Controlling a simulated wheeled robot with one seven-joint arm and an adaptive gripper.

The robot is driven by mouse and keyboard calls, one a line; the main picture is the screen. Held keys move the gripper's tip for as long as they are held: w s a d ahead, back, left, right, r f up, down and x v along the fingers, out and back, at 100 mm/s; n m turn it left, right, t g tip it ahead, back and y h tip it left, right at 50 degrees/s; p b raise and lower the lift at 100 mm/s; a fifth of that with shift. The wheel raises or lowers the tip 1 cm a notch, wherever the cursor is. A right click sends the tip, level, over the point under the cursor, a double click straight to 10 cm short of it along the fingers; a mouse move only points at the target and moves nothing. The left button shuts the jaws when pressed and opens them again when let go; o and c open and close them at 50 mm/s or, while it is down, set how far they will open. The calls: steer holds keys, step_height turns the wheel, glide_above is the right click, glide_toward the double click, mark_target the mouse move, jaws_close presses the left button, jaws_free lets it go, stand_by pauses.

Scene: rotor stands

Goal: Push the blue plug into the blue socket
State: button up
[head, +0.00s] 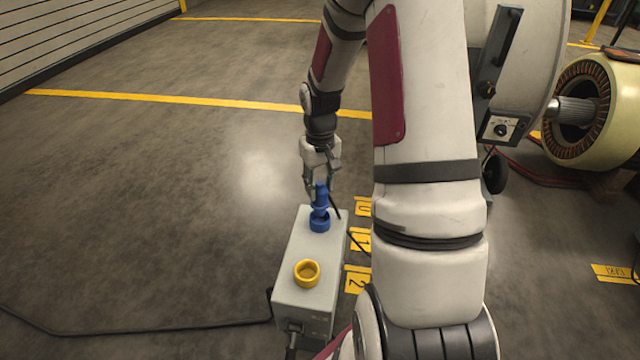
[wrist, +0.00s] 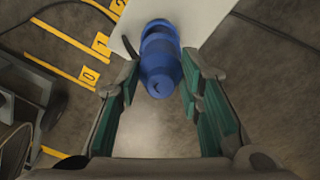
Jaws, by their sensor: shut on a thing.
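The blue plug (head: 321,194) stands roughly upright over the blue socket (head: 320,223), at the far end of a grey box's top. Its lower end meets the socket's mouth; how deep it sits I cannot tell. My gripper (head: 318,184) reaches down from above and is shut on the plug's upper part. In the wrist view the plug (wrist: 161,75) lies between the green-padded fingers of my gripper (wrist: 160,85). The socket is largely hidden behind the plug there.
The grey box (head: 298,254) also bears an empty yellow socket (head: 307,273) nearer to me. Yellow numbered floor marks (head: 361,240) lie right of the box. A dark cable (head: 130,333) runs along the floor. A large rotor machine (head: 590,112) stands at the right; the floor at left is clear.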

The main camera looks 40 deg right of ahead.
mark_target(320, 197)
steer(key=shift+f+b, duration=0.35)
steer(key=shift+f, duration=0.35)
stand_by(0.5)
steer(key=shift+f, duration=0.35)
steer(key=shift+f+b, duration=0.25)
steer(key=shift+b, duration=0.1)
steer(key=shift+f, duration=0.35)
steer(key=shift+f+b, duration=0.65)
stand_by(0.4)
steer(key=o, duration=1.1)
steer(key=shift+o, duration=0.2)
